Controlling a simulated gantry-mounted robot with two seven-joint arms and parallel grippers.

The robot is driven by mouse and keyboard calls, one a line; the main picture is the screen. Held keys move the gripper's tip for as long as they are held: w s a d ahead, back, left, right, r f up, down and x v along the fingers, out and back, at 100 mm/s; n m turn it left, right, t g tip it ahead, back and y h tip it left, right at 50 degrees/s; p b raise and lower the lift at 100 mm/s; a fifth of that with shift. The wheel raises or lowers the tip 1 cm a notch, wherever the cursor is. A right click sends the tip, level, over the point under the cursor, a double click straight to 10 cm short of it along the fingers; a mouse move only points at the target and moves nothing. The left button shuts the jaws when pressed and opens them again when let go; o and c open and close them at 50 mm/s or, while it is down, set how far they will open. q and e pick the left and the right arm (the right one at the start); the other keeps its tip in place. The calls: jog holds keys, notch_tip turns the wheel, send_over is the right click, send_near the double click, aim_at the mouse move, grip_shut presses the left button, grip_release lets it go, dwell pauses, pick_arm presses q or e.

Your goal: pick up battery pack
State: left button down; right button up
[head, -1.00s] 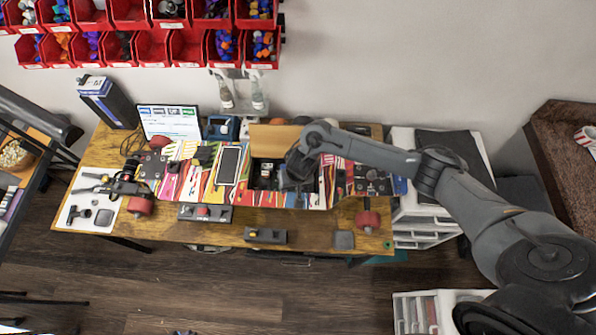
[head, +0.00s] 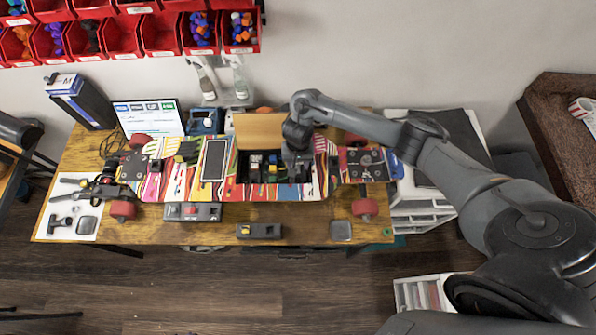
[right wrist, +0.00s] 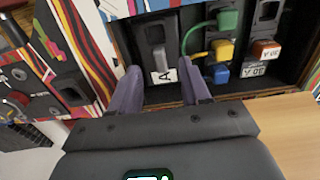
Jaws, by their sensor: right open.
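A skateboard (head: 160,190) with a colorful underside lies wheels up on the wooden table. Its open compartment (head: 243,175) holds dark blocks and colored connectors. My right gripper (head: 297,165) points down over the right end of the compartment. In the right wrist view my right gripper (right wrist: 160,88) is open, its two purple-grey fingers apart. A dark grey block with a white label reading "A" (right wrist: 153,45) lies just beyond and between the fingertips; it looks like the battery pack, but I cannot be sure. I cannot tell whether the fingers touch it. My left gripper is not visible.
Beside it in the compartment are green, yellow and blue connectors (right wrist: 224,48) and a block labelled "30 A" (right wrist: 264,52). A tan lid (head: 262,128) stands open behind the compartment. A phone-like panel (head: 214,160) sits left of it.

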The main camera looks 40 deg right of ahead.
aim_at(298, 167)
jog(key=shift+w+d+f, duration=0.1)
jog(key=shift+d+f, duration=0.05)
jog(key=shift+f, duration=2)
jog(key=shift+r, duration=0.1)
grip_shut()
